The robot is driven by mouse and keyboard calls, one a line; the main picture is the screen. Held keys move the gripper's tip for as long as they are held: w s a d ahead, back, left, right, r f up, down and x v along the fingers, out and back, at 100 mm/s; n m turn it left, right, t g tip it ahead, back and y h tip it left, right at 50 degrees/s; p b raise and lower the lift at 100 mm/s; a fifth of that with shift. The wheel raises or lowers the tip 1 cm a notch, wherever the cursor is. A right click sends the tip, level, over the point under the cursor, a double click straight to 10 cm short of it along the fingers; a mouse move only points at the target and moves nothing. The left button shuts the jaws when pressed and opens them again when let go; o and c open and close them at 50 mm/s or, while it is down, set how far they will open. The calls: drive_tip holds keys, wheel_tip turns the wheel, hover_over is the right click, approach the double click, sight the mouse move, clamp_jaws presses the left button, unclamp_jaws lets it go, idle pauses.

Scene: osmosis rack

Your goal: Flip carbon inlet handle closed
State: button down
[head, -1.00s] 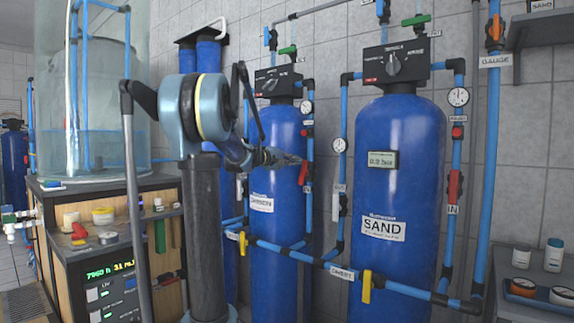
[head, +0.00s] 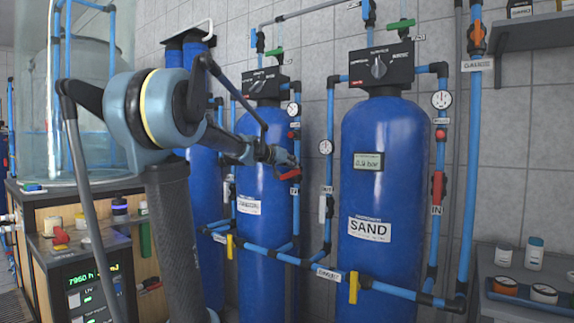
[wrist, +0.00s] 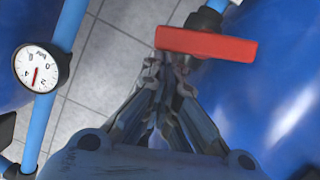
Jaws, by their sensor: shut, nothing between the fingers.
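The carbon inlet handle is a red lever (head: 288,174) on the pipe at the right side of the blue carbon tank (head: 262,228). It lies roughly crosswise to its pipe. In the wrist view the red lever (wrist: 215,44) stretches sideways across the top, with the dark valve body partly hidden behind it. My gripper (head: 282,157) is shut and empty, close by the lever in the head view. In the wrist view my fingertips (wrist: 166,66) sit just below the lever's left half; I cannot tell whether they touch it.
The blue sand tank (head: 378,195) stands to the right, with its own red handle (head: 437,186) upright. A white-faced gauge (wrist: 36,67) on a blue pipe is left of my fingers. Blue pipes with yellow handles (head: 354,287) run low in front of the tanks.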

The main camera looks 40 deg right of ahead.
drive_tip(key=shift+s+d+f+m+t+y, duration=0.2)
drive_tip(key=shift+s+f+m, duration=0.2)
drive_tip(key=shift+m, duration=0.35)
drive_tip(key=shift+s+d+f+m+t+y, duration=0.1)
drive_tip(key=shift+s+f+m+t, duration=0.25)
drive_tip(key=shift+m, duration=0.4)
drive_tip(key=shift+r, duration=0.1)
drive_tip(key=shift+a, duration=0.1)
drive_tip(key=v, duration=1)
drive_tip(key=shift+w, duration=0.15)
